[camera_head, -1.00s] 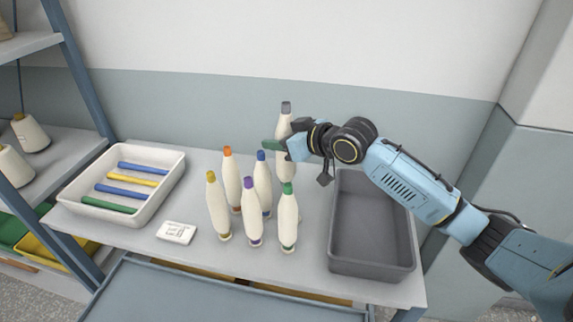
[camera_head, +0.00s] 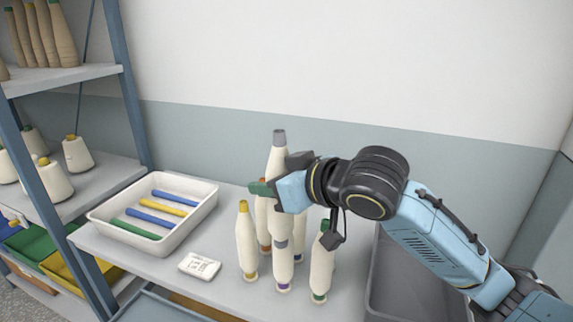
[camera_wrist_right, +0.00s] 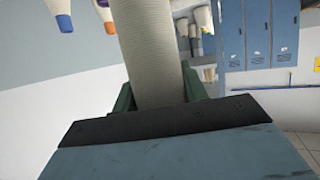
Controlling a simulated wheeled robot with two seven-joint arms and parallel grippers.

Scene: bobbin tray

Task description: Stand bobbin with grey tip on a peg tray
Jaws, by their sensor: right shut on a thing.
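The grey-tipped bobbin (camera_head: 278,152) is cream and upright, held in my right gripper (camera_head: 274,188). In the right wrist view the bobbin (camera_wrist_right: 150,50) stands between the green fingers of the gripper (camera_wrist_right: 158,90). Its lower end, with a grey band, overlaps the standing bobbin (camera_head: 284,270) with a purple base in the head view; I cannot tell whether they touch. A white tray (camera_head: 112,228) on the left of the table holds blue, yellow and green rods lying flat. My left gripper is not in view.
Yellow-tipped (camera_head: 246,240) and green-tipped (camera_head: 322,265) bobbins stand close by, with others partly hidden behind my gripper. A white label card (camera_head: 199,265) lies left of them. A grey bin (camera_head: 378,290) is at right. Shelving with cones (camera_head: 78,155) stands at left.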

